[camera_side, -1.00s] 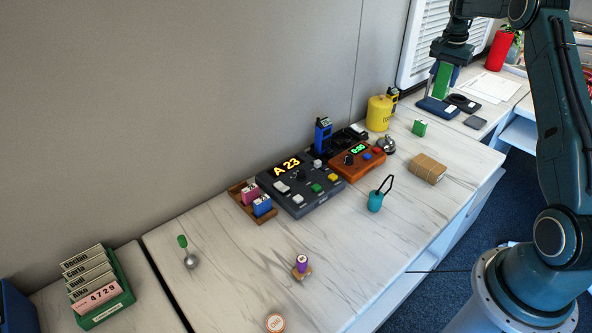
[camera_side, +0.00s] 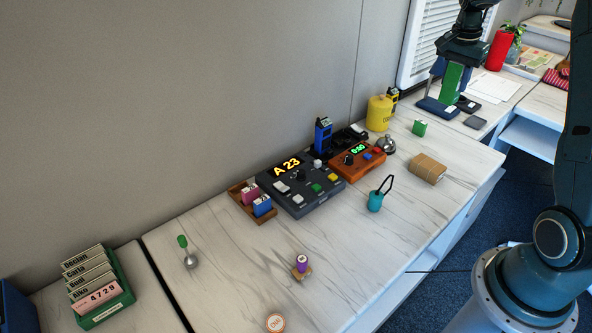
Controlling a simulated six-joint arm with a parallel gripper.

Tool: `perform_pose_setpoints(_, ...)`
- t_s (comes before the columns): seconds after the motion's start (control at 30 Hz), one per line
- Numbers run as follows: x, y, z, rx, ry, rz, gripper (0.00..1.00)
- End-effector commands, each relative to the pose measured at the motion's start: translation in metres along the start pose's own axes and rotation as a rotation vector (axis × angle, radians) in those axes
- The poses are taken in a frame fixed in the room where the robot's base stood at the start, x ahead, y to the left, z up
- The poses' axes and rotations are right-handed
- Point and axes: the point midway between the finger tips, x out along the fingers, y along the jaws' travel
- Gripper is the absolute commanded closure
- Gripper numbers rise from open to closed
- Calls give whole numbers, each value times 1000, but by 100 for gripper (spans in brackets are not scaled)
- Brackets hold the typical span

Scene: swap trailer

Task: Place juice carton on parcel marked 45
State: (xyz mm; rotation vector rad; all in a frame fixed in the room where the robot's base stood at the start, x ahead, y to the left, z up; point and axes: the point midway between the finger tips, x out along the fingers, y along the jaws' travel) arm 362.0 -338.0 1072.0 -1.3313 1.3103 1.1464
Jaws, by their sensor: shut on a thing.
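My gripper (camera_side: 460,62) is at the upper right, pointing down and shut on a tall green carton (camera_side: 452,83), taken to be the juice carton. It is held above the far end of the table, in front of a dark blue item. A brown parcel (camera_side: 427,168) tied with string lies on the right part of the near table, below and left of the carton in the picture. Its marking is too small to read. The carton is apart from the parcel.
A teal tagged object (camera_side: 376,201) stands in front left. An orange timer box (camera_side: 357,162) and dark console (camera_side: 300,184) lie left. The table around the parcel is clear.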

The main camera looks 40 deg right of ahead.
Motion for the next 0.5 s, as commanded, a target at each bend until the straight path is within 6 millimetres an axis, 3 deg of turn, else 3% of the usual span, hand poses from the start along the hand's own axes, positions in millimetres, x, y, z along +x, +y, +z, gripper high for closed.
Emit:
perform_pose_setpoints(0.2,-6,11,14,14,2,0,92)
perform_pose_setpoints(0.5,-3,13,16,16,1,2,92)
